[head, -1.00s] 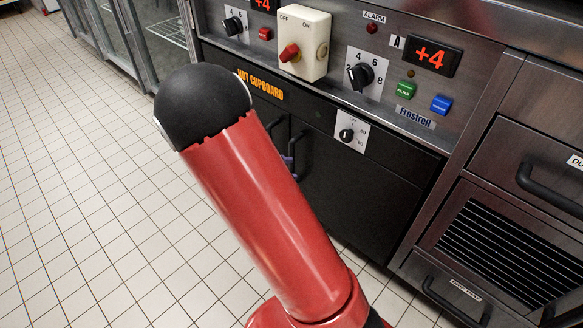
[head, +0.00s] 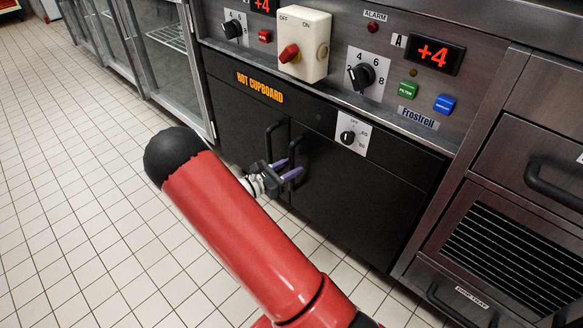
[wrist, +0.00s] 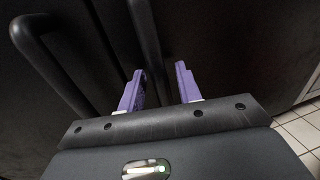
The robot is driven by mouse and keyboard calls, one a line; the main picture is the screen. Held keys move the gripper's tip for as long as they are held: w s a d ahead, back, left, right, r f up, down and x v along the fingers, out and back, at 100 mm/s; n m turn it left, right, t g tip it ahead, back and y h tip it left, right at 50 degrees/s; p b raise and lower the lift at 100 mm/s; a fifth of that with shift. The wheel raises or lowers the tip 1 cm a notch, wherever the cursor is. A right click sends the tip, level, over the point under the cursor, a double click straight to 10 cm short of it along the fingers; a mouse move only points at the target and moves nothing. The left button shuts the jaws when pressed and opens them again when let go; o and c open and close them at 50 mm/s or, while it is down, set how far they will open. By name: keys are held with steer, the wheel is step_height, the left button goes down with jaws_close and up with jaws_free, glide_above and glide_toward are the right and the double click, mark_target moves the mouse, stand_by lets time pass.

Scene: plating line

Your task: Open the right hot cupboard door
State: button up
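The right hot cupboard door (head: 355,195) is a black panel under the control panel and looks shut. Its dark bar handle (head: 297,148) is at its left edge, beside the left door's handle (head: 276,130). My gripper (head: 285,168) is low at these handles, its purple fingers pointing at the doors. In the wrist view my gripper (wrist: 161,72) is open, fingers apart. The right door's handle (wrist: 148,38) runs down between the fingertips, close to the left finger. I cannot tell whether they touch. The left door's handle (wrist: 48,72) is outside, to the left.
Above the doors is a panel with knobs, a red switch (head: 289,53) and coloured buttons. A drawer unit with a vent grille (head: 505,250) stands to the right. Glass-door cabinets (head: 165,50) stand to the left. The tiled floor (head: 80,190) in front is clear.

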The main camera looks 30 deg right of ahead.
steer(key=shift+d, duration=0.35)
jaws_close()
steer(key=shift+a, duration=0.1)
